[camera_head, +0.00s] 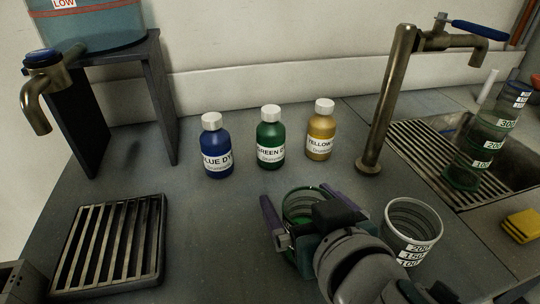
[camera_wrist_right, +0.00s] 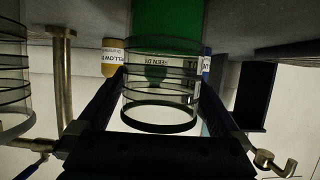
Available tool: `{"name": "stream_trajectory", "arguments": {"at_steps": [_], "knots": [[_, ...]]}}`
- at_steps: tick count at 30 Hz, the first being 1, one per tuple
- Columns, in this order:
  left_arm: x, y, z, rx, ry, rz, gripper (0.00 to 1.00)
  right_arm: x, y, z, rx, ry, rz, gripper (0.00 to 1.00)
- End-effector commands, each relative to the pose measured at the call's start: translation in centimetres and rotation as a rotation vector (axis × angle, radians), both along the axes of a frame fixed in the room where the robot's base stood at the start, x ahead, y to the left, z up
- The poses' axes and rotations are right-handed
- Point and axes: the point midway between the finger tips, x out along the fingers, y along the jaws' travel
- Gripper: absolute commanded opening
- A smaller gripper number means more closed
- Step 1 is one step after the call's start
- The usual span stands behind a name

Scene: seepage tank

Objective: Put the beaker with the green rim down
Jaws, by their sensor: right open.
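The beaker with the green rim (camera_head: 299,203) is at the front middle of the counter, partly hidden behind my right gripper (camera_head: 305,215). It holds green liquid, which shows clearly in the right wrist view (camera_wrist_right: 165,35). My right gripper is open, with one finger on each side of this beaker. The beaker looks upright and appears to stand on the counter, though its base is largely hidden by the gripper. I cannot tell whether the fingers touch the glass.
A clear beaker with a grey rim (camera_head: 412,228) stands close right of my right gripper. Blue (camera_head: 217,148), green (camera_head: 270,140) and yellow (camera_head: 320,132) dye bottles stand behind. A tall cylinder (camera_head: 478,150) and yellow sponge (camera_head: 521,225) are right; a drain grate (camera_head: 112,243) is left.

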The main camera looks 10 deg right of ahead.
Motion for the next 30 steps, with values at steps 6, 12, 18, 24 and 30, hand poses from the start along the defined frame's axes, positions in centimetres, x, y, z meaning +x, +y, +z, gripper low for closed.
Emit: {"name": "stream_trajectory", "arguments": {"at_steps": [6,12,18,24,30], "knots": [[-0.01,0.15,0.01,0.005,0.0,-0.004,0.5,-0.04,-0.02,0.02,0.0,0.0,0.0,0.84],[0.0,0.16,0.02,0.006,-0.001,-0.003,0.5,-0.04,-0.02,0.01,-0.001,0.0,0.0,0.62],[0.0,0.16,0.03,0.005,-0.001,-0.004,0.5,-0.05,-0.02,0.01,-0.001,0.0,-0.001,0.39],[0.01,0.11,0.03,0.004,-0.001,-0.002,0.5,-0.05,-0.03,0.01,-0.001,0.0,-0.001,0.17],[0.01,-0.04,0.05,-0.002,-0.001,0.002,0.5,-0.02,-0.01,0.06,-0.001,-0.001,0.0,0.03]]}}
